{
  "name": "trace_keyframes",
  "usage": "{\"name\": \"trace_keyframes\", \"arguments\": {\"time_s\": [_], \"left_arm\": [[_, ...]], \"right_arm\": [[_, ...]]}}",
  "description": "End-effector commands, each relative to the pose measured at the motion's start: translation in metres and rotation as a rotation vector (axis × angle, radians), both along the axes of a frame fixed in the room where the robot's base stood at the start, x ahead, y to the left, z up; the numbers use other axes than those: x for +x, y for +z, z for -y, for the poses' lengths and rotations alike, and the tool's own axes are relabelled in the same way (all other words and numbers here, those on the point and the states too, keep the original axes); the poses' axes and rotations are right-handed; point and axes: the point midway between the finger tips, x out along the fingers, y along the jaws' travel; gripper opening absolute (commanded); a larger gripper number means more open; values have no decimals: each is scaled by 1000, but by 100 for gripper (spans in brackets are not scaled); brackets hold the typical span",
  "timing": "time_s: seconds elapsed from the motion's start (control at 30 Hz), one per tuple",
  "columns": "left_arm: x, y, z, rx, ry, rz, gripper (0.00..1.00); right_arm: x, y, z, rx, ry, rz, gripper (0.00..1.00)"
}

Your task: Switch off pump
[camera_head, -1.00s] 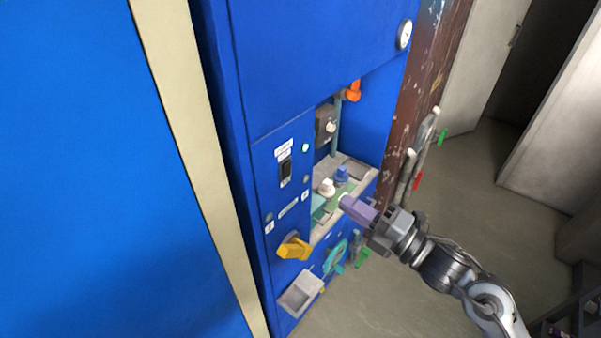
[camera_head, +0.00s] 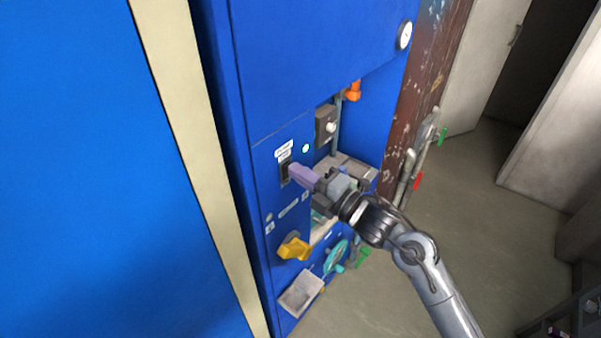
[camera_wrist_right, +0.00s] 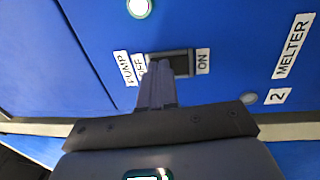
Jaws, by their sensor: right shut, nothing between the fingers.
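The pump switch (camera_head: 285,169) is a black rocker on the blue cabinet panel (camera_head: 262,163), under white labels. In the right wrist view the black switch (camera_wrist_right: 182,61) lies between an OFF label (camera_wrist_right: 139,68) beside a PUMP label (camera_wrist_right: 122,68) and an ON label (camera_wrist_right: 203,61). My right gripper (camera_head: 293,172) is shut and empty, its purple fingertips at the switch in the head view. In the right wrist view its fingers (camera_wrist_right: 157,70) cover the OFF side of the switch; I cannot tell whether they touch it. My left gripper is out of view.
A lit round lamp (camera_head: 306,148) sits above right of the switch. A yellow handle (camera_head: 294,248) and a grey tray (camera_head: 301,292) stick out below. An orange valve handle (camera_head: 353,91) is higher right. Open floor (camera_head: 455,225) lies to the right.

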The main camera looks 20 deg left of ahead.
Motion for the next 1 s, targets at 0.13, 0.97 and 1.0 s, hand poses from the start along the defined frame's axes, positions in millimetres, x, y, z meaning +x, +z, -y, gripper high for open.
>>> {"name": "trace_keyframes", "arguments": {"time_s": [0.13, 0.97, 1.0], "left_arm": [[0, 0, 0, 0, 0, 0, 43], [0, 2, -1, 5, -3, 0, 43], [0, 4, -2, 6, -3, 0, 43]], "right_arm": [[0, 0, -2, 0, 0, 0, 0], [-4, 5, 5, -1, 6, 0, 0], [-5, 6, 8, -1, 8, 1, 0]]}}
